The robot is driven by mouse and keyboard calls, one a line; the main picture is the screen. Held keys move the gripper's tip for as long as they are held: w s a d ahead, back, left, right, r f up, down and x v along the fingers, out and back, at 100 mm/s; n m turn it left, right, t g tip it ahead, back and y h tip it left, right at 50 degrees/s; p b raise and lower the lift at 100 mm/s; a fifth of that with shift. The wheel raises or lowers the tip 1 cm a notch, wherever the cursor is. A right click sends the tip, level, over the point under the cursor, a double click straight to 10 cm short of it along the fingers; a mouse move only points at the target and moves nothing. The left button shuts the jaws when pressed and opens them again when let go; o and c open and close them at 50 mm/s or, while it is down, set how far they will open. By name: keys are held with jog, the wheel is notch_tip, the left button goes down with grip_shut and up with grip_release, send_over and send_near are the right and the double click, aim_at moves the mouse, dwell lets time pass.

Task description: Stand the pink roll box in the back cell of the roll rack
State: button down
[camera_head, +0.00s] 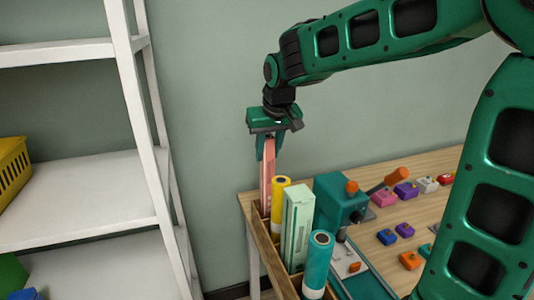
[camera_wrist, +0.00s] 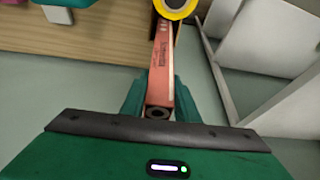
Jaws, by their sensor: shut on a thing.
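The pink roll box (camera_head: 266,185) stands nearly upright at the far end of the wooden roll rack (camera_head: 272,258), behind the yellow roll (camera_head: 280,190). My gripper (camera_head: 266,152) is above the rack and shut on the upper part of the box. In the wrist view the pink roll box (camera_wrist: 162,65) runs away from between the two green fingers (camera_wrist: 159,100), with the yellow roll (camera_wrist: 175,6) close to its far end. The lower end of the box is at the back cell; the rim and the yellow roll hide how deep it sits.
A pale green box (camera_head: 297,228) and a teal roll (camera_head: 319,262) stand in nearer cells. A teal machine (camera_head: 338,200) is right of the rack. Several small coloured blocks lie on the wooden table (camera_head: 420,210). A white shelf (camera_head: 90,195) stands at the left.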

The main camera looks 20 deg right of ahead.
jog(key=shift+f, duration=0.8)
jog(key=c, duration=1.4)
grip_release()
jog(key=shift+o, duration=0.2)
